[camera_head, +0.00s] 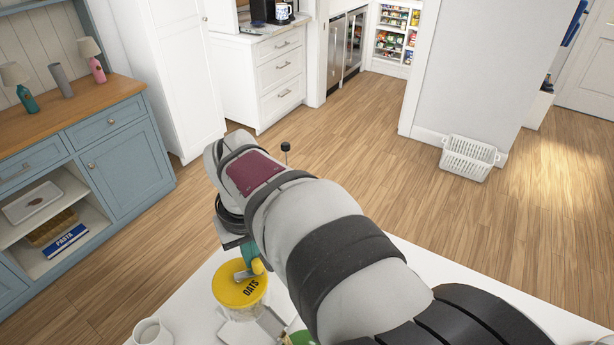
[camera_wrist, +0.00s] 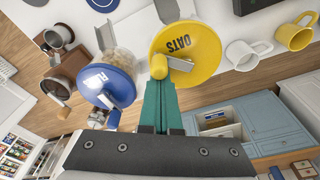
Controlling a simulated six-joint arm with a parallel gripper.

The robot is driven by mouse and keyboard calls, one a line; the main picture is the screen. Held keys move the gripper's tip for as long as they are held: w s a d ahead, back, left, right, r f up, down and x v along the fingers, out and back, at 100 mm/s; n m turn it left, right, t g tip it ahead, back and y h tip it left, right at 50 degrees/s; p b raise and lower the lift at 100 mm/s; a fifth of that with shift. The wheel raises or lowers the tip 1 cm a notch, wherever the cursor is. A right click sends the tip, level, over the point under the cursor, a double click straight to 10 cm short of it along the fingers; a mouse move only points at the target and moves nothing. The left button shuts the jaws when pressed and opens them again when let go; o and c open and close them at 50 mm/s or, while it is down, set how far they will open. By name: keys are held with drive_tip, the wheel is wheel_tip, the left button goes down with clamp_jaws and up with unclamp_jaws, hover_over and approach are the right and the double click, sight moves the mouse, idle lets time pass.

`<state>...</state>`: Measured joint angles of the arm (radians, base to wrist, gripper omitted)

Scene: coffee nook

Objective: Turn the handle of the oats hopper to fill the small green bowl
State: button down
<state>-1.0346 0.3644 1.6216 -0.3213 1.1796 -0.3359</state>
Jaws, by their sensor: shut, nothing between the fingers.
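The oats hopper has a yellow lid marked OATS (camera_head: 237,291), which also shows in the wrist view (camera_wrist: 198,42). Its handle is a short metal crank with a yellow knob (camera_wrist: 172,69). My gripper (camera_wrist: 159,82) has teal fingers that are shut and empty. The fingertips are right at the knob, seemingly against its side; contact is hard to confirm. In the head view the fingers (camera_head: 249,252) show beside the knob. A green piece (camera_head: 301,339) at the bottom edge, mostly hidden by my arm, may be the small green bowl. Its contents cannot be seen.
A blue-lidded hopper (camera_wrist: 107,86) stands close to the oats hopper. A white mug (camera_wrist: 243,57) and a yellow mug (camera_wrist: 293,36) stand at the right in the wrist view. A brown and metal device (camera_wrist: 60,74) is at the left. Blue cabinets (camera_head: 122,158) stand beyond open floor.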

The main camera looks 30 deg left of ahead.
drive_tip(key=shift+s+d, duration=0.25)
drive_tip(key=shift+d, duration=0.3)
drive_tip(key=shift+s+d, duration=0.25)
drive_tip(key=shift+d, duration=0.3)
drive_tip(key=shift+w+a, duration=0.35)
drive_tip(key=shift+a, duration=0.05)
drive_tip(key=shift+r, duration=3.5)
drive_tip(key=shift+d, duration=0.1)
drive_tip(key=d+f+m, duration=0.2)
drive_tip(key=d+m, duration=0.8)
drive_tip(key=d, duration=1.4)
drive_tip(key=s+d+f+m+g, duration=0.1)
drive_tip(key=s+d+f+m, duration=0.4)
drive_tip(key=s+d+m, duration=0.2)
drive_tip(key=shift+s+d+f+m, duration=0.2)
drive_tip(key=shift+s+d+m, duration=0.1)
drive_tip(key=shift+s+d, duration=0.65)
drive_tip(key=shift+s+a, duration=0.1)
drive_tip(key=shift+a, duration=0.05)
